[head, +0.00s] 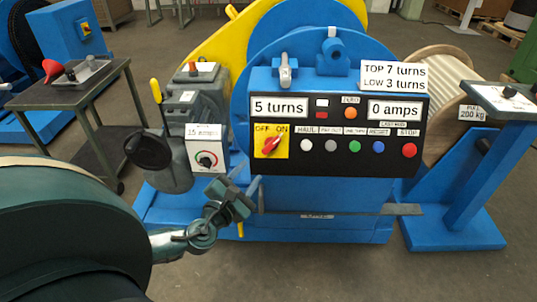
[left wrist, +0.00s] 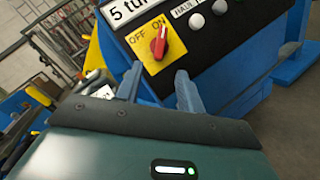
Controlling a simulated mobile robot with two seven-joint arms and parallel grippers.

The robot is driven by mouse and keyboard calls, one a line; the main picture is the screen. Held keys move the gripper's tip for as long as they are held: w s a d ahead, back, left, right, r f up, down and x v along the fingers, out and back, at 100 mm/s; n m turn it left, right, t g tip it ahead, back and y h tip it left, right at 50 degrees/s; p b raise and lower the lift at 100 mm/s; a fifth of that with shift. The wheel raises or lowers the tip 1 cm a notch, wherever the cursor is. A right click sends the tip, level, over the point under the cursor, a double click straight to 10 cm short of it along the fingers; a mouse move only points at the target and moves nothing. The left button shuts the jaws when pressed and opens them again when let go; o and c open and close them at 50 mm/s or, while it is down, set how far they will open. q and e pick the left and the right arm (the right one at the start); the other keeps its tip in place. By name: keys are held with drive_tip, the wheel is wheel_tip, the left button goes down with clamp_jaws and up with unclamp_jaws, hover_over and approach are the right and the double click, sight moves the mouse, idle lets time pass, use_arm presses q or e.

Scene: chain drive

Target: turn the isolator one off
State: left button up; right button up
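The isolator is a red rotary knob (head: 270,145) on a yellow plate marked OFF on the left and ON on the right. It sits at the left end of the black control panel. Its handle leans up to the right, towards ON. In the left wrist view the red knob (left wrist: 159,43) is ahead of the fingers, unobstructed. My left gripper (head: 248,180) is below and a little left of the yellow plate, apart from it. Its two fingers (left wrist: 158,85) are spread with nothing between them. My right gripper is in neither view.
Several push buttons and a red stop button (head: 409,150) lie right of the isolator on the panel (head: 330,170). A grey motor unit with a dial box (head: 206,150) stands close left of the panel. A rope drum (head: 440,90) is at the right.

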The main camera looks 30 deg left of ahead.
sight(269, 148)
use_arm(q)
drive_tip(key=w, duration=0.4)
drive_tip(key=w+a+b, duration=0.1)
drive_tip(key=w, duration=0.7)
drive_tip(key=shift+a+b, duration=0.2)
drive_tip(key=shift+b, duration=0.1)
drive_tip(key=shift+c, duration=0.2)
clamp_jaws()
